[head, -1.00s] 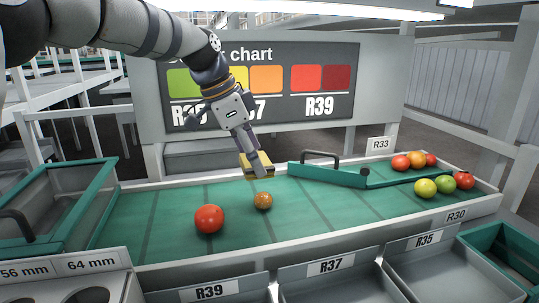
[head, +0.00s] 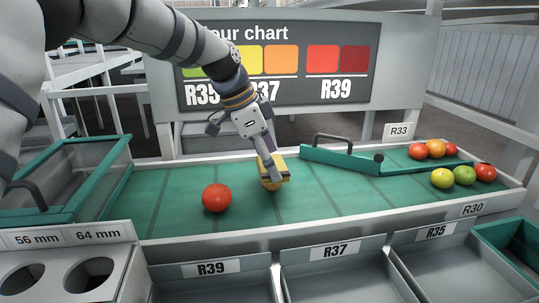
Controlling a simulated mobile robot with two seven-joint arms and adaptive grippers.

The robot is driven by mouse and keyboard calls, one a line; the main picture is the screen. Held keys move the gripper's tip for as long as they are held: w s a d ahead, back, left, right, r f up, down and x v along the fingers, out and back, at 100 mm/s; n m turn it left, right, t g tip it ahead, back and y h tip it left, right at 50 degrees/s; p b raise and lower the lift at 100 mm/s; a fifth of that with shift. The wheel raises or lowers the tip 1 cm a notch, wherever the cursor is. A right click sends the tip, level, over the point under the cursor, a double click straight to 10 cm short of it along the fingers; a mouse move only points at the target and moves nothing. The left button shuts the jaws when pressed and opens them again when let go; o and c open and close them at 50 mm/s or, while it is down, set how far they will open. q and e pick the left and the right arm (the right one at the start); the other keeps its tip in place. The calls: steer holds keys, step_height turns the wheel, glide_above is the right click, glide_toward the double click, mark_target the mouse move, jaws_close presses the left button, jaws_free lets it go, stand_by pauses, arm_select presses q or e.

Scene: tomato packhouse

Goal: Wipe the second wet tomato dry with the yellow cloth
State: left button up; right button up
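My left gripper (head: 264,153) points down over the green belt, shut on the yellow cloth (head: 278,166). A larger red tomato (head: 216,198) lies on the belt to the left, apart from the gripper. I cannot tell from this view which tomatoes are wet. My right gripper is not in view.
A green gate with a black handle (head: 333,138) lies across the belt (head: 330,195) to the right. Beyond it are several red, orange, yellow and green tomatoes (head: 464,175). Grey bins (head: 335,275) line the front. A sizing plate (head: 90,270) and green-rimmed tray (head: 90,150) stand left.

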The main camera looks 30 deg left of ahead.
arm_select(q)
steer(key=shift+f, duration=0.4)
stand_by(0.7)
steer(key=shift+w, duration=0.1)
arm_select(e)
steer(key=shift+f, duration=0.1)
arm_select(q)
steer(key=shift+w+a+f, duration=0.15)
steer(key=shift+w+a, duration=0.1)
steer(key=shift+w, duration=0.1)
steer(key=shift+w+a+b, duration=0.35)
steer(key=shift+w+b, duration=0.1)
steer(key=shift+s+d+r, duration=0.2)
steer(key=shift+s+r, duration=0.15)
steer(key=shift+s+d+p, duration=0.45)
steer(key=shift+s+p, duration=0.25)
steer(key=shift+s+d+f, duration=0.35)
steer(key=shift+s+d, duration=0.3)
steer(key=shift+s, duration=0.2)
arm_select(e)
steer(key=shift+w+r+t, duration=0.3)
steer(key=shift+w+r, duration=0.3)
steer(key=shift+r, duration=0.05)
